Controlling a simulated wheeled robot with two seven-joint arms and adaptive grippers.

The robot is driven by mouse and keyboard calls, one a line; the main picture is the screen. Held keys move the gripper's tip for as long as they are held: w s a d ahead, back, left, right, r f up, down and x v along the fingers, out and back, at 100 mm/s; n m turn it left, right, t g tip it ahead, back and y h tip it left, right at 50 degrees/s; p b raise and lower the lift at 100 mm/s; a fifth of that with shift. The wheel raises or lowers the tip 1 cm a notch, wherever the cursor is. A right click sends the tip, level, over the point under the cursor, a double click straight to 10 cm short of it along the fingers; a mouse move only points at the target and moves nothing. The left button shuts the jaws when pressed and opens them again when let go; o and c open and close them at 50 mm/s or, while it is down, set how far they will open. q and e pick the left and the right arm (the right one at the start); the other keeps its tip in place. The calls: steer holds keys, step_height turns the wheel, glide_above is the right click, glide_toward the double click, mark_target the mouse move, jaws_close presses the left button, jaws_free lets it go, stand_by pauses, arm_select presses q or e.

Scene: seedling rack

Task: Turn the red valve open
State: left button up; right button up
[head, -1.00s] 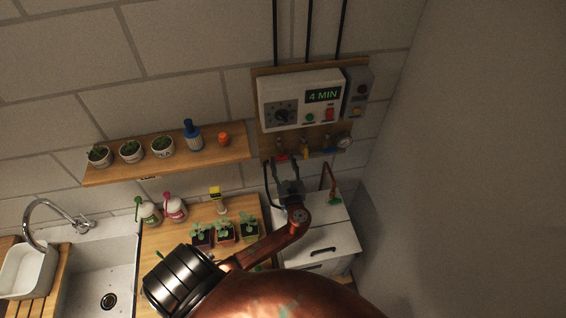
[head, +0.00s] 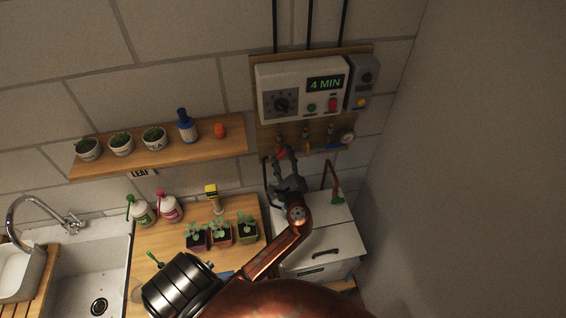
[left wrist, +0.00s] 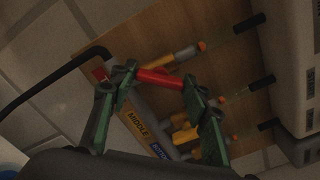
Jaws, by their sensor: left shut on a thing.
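The red valve handle (left wrist: 158,78) lies between the green-padded fingers of my left gripper (left wrist: 160,92) in the left wrist view, and the gripper is shut on it. The handle sits at an angle across the dark pipe below its brass-coloured stem. In the head view the red handle (head: 281,154) shows small and tilted at the left end of the valve board, beside my left gripper (head: 285,166). The fingers partly cover it there. My right gripper is not in view.
A white cabinet (head: 335,250) stands below; seedlings (head: 221,233) stand on the wooden counter.

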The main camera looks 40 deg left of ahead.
arm_select(q)
steer(key=shift+f+n+b, duration=0.1)
steer(key=shift+n+b, duration=3.65)
steer(key=shift+n, duration=0.55)
steer(key=o, duration=1.2)
steer(key=shift+c, duration=0.2)
